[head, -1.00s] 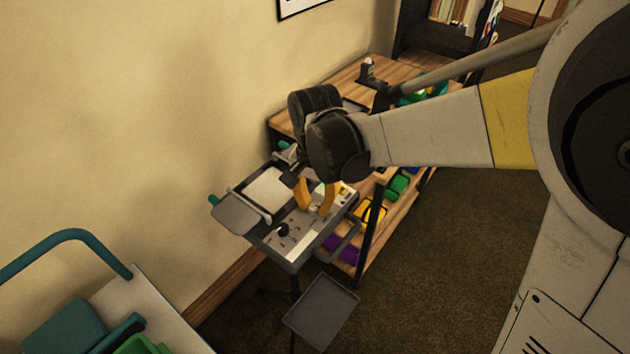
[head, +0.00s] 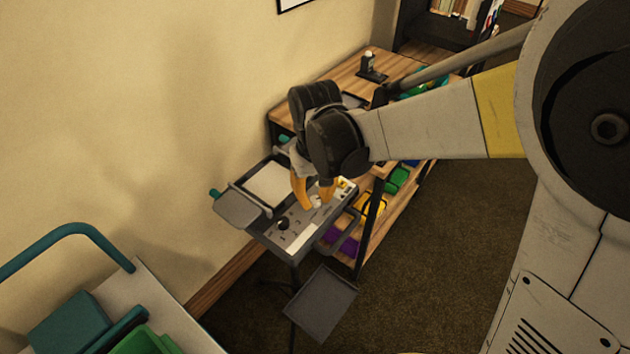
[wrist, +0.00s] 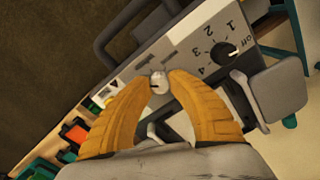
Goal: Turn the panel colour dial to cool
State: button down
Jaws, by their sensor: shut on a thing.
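The control panel (head: 292,240) is a grey-framed console on a stand beside the wall. It also shows in the wrist view (wrist: 188,42). A small pale knob (wrist: 158,86) on it sits between my two orange fingertips, which close on it from both sides. The knob also shows in the head view (head: 316,201). I take it for the colour dial; its markings are hidden or too small to read. My gripper (wrist: 159,80) points down at the panel. A separate black knob (wrist: 225,51) with "off" and numbers around it stands apart from my fingers.
A grey flap (head: 238,210) sticks out at the panel's left side. A grey tray (head: 322,294) hangs low in front. A wooden shelf unit (head: 345,78) with coloured bins stands behind. A trolley with a teal rail (head: 85,232) is at the lower left.

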aim_at(315, 199)
jog(key=shift+n, duration=0.7)
jog(key=c, duration=1.2)
grip_release()
notch_tip(315, 199, up, 12)
